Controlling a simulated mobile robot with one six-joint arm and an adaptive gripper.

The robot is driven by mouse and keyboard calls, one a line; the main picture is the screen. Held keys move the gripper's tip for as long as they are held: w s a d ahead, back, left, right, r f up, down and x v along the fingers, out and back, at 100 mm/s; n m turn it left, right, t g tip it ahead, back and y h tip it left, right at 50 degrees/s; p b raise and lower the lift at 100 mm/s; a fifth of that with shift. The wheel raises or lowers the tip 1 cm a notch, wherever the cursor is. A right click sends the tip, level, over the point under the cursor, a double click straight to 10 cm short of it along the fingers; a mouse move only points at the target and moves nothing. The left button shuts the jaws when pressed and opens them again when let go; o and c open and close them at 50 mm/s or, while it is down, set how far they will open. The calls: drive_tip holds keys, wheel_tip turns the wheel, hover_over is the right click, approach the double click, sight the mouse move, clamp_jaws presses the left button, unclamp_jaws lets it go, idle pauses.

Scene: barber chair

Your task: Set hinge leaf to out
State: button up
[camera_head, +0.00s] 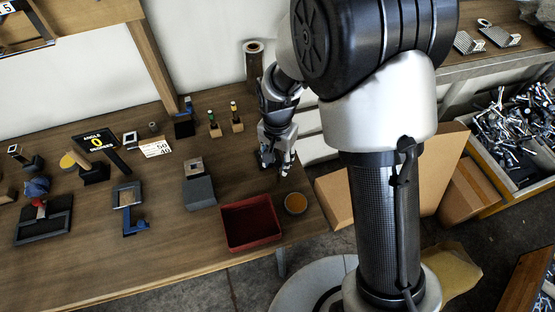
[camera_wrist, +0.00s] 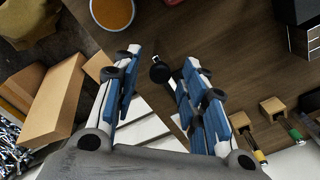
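I cannot tell for sure which thing is the hinge leaf. A small dark round-ended piece (camera_wrist: 160,71) lies between the fingertips in the wrist view; its lower part runs toward my right finger. My gripper (camera_head: 275,163) is low over the right end of the wooden table (camera_head: 90,265), pointing down. In the wrist view my gripper (camera_wrist: 160,62) has its two blue-padded fingers apart, with nothing clearly held. Whether the fingers touch the dark piece cannot be told. A grey plate with a blue bracket (camera_head: 133,222) stands on the table's left half.
A red tray (camera_head: 222,238) and a round orange-filled dish (camera_head: 295,203) stand near the front right edge. A dark grey block (camera_head: 200,193) is left of my gripper. An angle display (camera_head: 97,142) reads 0. Cardboard boxes (camera_head: 333,202) are right of the table.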

drive_tip(key=shift+c, duration=0.3)
clamp_jaws()
idle(0.6)
